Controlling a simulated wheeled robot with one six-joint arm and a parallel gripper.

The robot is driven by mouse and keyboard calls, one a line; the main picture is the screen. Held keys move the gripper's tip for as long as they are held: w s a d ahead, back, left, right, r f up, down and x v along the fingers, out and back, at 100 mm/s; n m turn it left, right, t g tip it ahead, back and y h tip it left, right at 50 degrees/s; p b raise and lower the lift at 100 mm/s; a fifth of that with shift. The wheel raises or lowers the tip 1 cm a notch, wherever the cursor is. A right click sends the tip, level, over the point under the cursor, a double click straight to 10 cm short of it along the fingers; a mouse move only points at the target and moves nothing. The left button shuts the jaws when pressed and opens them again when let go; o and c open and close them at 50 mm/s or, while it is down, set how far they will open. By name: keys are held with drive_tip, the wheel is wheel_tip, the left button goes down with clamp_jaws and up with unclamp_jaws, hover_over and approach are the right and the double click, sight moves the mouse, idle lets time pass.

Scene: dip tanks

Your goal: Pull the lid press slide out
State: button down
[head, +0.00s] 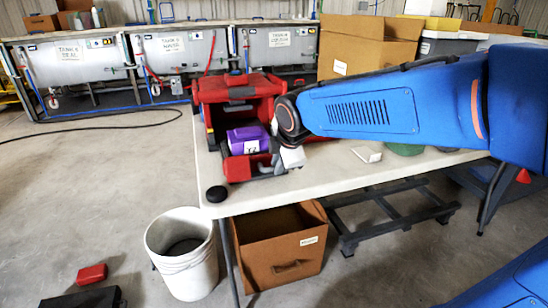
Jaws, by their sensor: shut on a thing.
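The red lid press (238,92) stands on the white table near its left end. Its red slide (237,170) is at the front, low down, with a purple block (243,139) bearing a white label on it. My blue arm reaches in from the right. My gripper (272,165) is at the right side of the slide, low over the table, and is shut on the slide's front part. The exact grip is small and partly hidden by my wrist.
A black round puck (216,194) lies at the table's (330,190) front left corner. A small white piece (367,154) and a green round thing (404,150) lie to the right. A white bucket (182,253) and brown box (278,245) stand on the floor. Tanks (180,50) line the back.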

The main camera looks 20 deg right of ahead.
drive_tip(key=shift+s, duration=0.45)
drive_tip(key=c, duration=1.7)
unclamp_jaws()
drive_tip(key=v, duration=1.7)
drive_tip(key=shift+r, duration=0.2)
drive_tip(key=s+d+f+m, duration=0.2)
drive_tip(key=s+f+m, duration=0.2)
drive_tip(key=f+m, duration=0.2)
drive_tip(key=s+d+f+m+g, duration=0.1)
drive_tip(key=s+d+f+m, duration=0.1)
drive_tip(key=s+f+m, duration=0.3)
drive_tip(key=s+d+f+m, duration=0.2)
drive_tip(key=s+f+m, duration=0.3)
drive_tip(key=f+m, duration=0.2)
drive_tip(key=shift+s+d+f+g, duration=0.1)
drive_tip(key=shift+d+f+g, duration=0.1)
drive_tip(key=shift+f, duration=0.25)
drive_tip(key=shift+s+d+f+g, duration=0.1)
drive_tip(key=shift+d+f+g, duration=0.1)
drive_tip(key=shift+f, duration=0.3)
